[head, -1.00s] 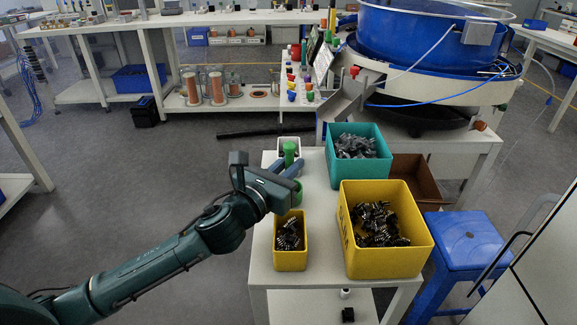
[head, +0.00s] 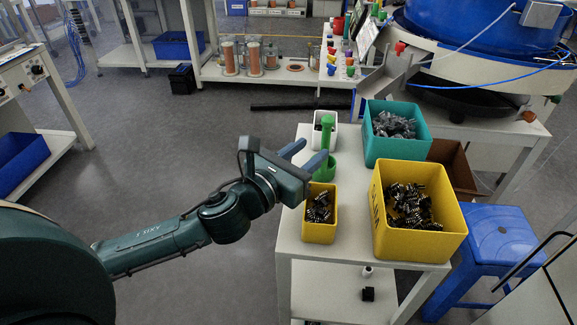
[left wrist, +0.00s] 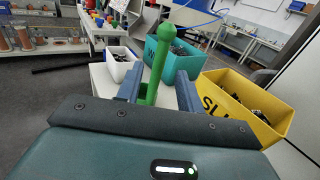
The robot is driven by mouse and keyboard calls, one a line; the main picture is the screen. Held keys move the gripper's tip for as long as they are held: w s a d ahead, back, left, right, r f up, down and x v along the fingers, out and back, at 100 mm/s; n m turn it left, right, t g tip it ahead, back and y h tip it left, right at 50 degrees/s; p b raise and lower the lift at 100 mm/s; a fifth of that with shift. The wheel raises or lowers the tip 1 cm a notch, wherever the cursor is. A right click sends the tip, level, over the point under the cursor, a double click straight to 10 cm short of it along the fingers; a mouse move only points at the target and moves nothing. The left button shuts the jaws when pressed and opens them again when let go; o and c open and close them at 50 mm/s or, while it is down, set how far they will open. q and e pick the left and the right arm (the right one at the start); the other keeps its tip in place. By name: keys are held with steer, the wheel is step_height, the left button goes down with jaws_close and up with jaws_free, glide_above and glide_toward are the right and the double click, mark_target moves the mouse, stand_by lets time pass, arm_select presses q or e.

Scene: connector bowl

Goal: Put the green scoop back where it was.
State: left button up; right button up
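The green scoop (head: 327,132) stands about upright on the white table, between the white bin and the small yellow bin, its knobbed handle up and its cup low. My left gripper (head: 310,150) is open, its two blue-grey fingers pointing right at the scoop from the left. In the left wrist view the scoop's handle (left wrist: 158,68) rises between the spread fingers (left wrist: 160,92), touching neither visibly; its lower part is hidden by my gripper. In the head view the scoop is at or just past the fingertips. My right gripper is not in view.
A small white bin (head: 316,138) is behind the scoop, a small yellow bin (head: 320,232) in front. A large yellow bin (head: 412,244) and a teal bin (head: 395,153) stand to the right, holding dark and grey parts. A blue stool (head: 500,240) is beside the table (head: 300,250).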

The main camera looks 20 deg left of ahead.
arm_select(q)
steer(key=v, duration=0.6)
steer(key=shift+b, duration=0.35)
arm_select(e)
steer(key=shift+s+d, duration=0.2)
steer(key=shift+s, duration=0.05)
